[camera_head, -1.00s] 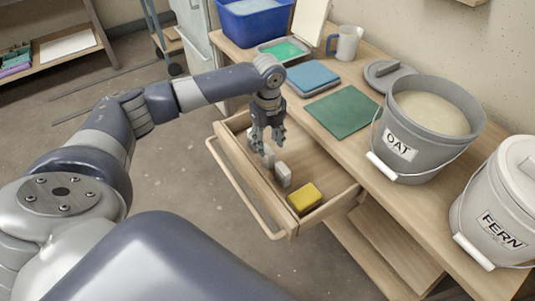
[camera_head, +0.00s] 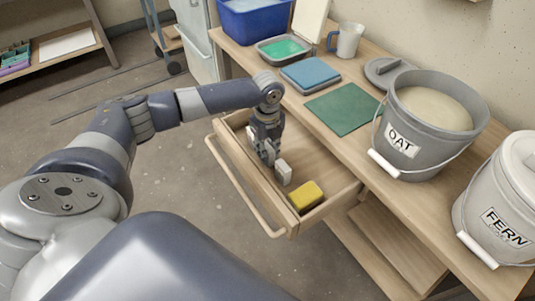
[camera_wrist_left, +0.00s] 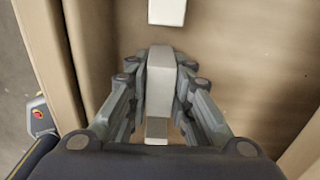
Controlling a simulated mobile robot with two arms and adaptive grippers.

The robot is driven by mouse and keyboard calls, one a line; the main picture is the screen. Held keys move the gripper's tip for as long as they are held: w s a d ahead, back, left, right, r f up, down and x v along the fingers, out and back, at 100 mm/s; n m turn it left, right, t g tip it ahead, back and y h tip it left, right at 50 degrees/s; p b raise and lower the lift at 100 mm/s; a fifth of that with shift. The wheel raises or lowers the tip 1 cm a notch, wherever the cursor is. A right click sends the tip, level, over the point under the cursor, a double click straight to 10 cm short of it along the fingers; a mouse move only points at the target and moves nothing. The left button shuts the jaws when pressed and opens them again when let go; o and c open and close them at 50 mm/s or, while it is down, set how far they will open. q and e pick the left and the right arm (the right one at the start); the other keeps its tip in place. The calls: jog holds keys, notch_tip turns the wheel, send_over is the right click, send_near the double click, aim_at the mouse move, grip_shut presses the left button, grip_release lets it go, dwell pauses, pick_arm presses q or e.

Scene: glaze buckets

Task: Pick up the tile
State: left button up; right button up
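Small pale grey tiles stand in a row in the open drawer. My left gripper (camera_head: 268,156) is down in the drawer, its fingers closed in on both sides of one tile (camera_wrist_left: 160,85), which shows between them in the left wrist view. In the head view the fingers mostly hide that tile. Another pale tile (camera_head: 284,172) stands just beyond the fingertips and also shows at the top of the left wrist view (camera_wrist_left: 167,11). A pale piece (camera_wrist_left: 157,129) shows low between the fingers. My right gripper is not in view.
The drawer (camera_head: 252,188) has a yellow sponge-like block (camera_head: 306,196) at its near end. On the bench are a green mat (camera_head: 343,109), blue tiles or cloths (camera_head: 309,75), the OAT bucket (camera_head: 408,150) and the FERN bucket (camera_head: 497,215). Drawer walls rise close beside the gripper.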

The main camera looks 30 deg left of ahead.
pick_arm(q)
grip_shut()
